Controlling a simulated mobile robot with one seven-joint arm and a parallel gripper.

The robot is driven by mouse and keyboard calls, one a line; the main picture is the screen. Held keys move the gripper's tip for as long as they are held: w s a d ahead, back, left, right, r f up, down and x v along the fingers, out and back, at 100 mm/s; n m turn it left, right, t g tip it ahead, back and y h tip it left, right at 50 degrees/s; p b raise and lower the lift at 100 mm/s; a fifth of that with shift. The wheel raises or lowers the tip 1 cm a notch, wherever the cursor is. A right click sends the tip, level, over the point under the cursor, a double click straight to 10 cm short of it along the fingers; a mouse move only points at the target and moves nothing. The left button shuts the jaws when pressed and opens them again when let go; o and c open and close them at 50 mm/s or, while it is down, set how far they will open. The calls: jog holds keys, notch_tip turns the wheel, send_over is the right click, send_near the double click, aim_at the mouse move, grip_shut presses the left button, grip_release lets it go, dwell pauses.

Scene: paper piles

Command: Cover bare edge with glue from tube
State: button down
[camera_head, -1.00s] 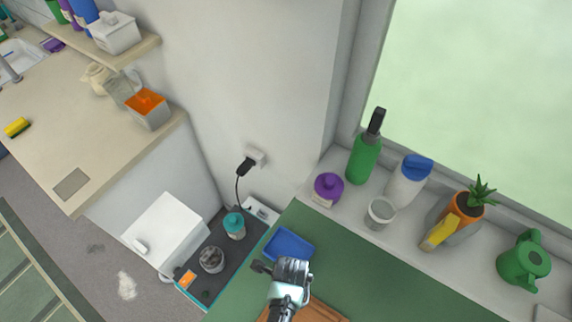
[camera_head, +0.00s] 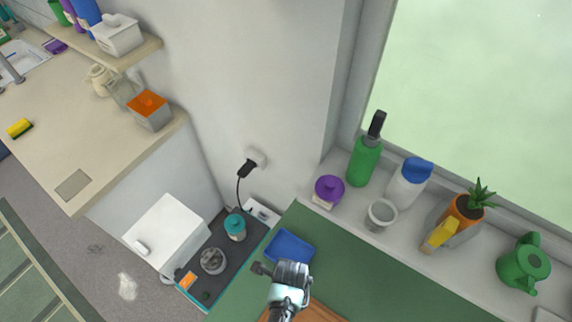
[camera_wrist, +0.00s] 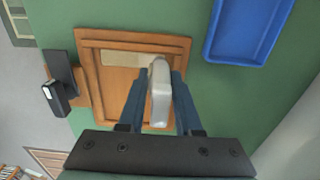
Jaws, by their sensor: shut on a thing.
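My gripper (camera_wrist: 158,85) is shut on a pale grey-white tube (camera_wrist: 160,94), held between its two dark blue fingers. In the wrist view the tube is over a brown wooden panel (camera_wrist: 88,60) with a raised rim. A pale beige strip (camera_wrist: 122,59) lies on the panel near its far rim, partly hidden by the tube. I cannot tell whether the tube touches the panel or which edge is bare. In the head view the panel (camera_head: 322,313) shows only in part at the bottom, beside my gripper (camera_head: 290,272); the tube cannot be made out there.
A blue tray (camera_wrist: 246,56) lies on the green tabletop (camera_wrist: 209,108), right of the panel. A black object with a white end (camera_wrist: 59,96) is at the panel's left side. Bottles and pots, including a green bottle (camera_head: 365,160), line the windowsill beyond the table.

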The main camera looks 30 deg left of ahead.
jog(key=shift+s+r+p, duration=0.1)
jog(key=shift+s+p, duration=0.7)
jog(key=shift+s, duration=0.25)
jog(key=shift+w, duration=0.55)
jog(key=shift+s, duration=0.1)
jog(key=shift+s+p, duration=0.35)
jog(key=shift+s, duration=0.4)
jog(key=shift+s+p, duration=0.35)
jog(key=shift+s, duration=0.55)
